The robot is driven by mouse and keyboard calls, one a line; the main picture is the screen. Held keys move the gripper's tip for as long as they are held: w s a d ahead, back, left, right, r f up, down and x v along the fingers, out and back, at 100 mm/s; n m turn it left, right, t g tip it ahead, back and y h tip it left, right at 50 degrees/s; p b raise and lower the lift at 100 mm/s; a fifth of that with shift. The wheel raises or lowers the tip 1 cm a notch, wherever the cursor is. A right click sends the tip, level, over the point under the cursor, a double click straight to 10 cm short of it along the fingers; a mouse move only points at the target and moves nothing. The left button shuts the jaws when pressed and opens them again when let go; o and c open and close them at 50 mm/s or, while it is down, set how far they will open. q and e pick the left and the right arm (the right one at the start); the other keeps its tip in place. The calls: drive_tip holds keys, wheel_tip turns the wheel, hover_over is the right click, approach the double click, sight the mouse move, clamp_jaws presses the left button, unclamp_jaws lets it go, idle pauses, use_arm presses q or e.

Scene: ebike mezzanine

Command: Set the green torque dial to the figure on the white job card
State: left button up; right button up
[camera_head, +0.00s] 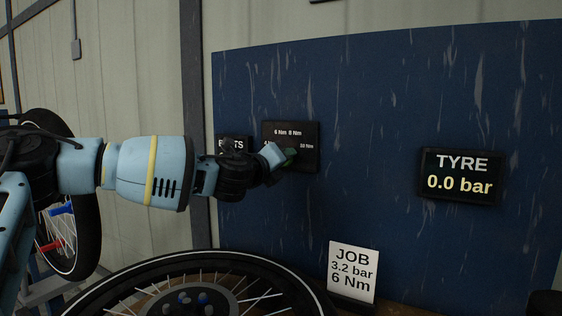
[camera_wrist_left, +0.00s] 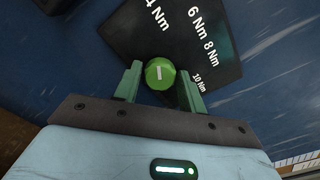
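The green torque dial (camera_wrist_left: 160,73) has a short white mark and sits on a dark panel (camera_wrist_left: 228,62) printed 4, 6, 8 and 10 Nm. In the left wrist view the mark runs roughly toward the 4 Nm print; I cannot tell which end is the pointer. My left gripper (camera_wrist_left: 161,84) has its green fingers on either side of the dial, with narrow gaps visible. In the head view the gripper (camera_head: 285,156) hides the dial and part of the panel (camera_head: 308,132). The white job card (camera_head: 352,271) reads 3.2 bar and 6 Nm. My right gripper is not in view.
A tyre display (camera_head: 461,177) reading 0.0 bar is on the blue board (camera_head: 380,110) at the right. A partly hidden label (camera_head: 232,143) sits left of the dial panel. A bicycle wheel (camera_head: 200,262) lies below my left arm. Another wheel (camera_head: 93,225) stands at the left.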

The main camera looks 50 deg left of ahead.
use_arm(q)
drive_tip(key=c, duration=0.6)
drive_tip(key=shift+m, duration=0.5)
drive_tip(key=shift+m+p, duration=0.3)
drive_tip(key=shift+m, duration=3.3)
drive_tip(key=o, duration=1)
drive_tip(key=shift+c, duration=0.2)
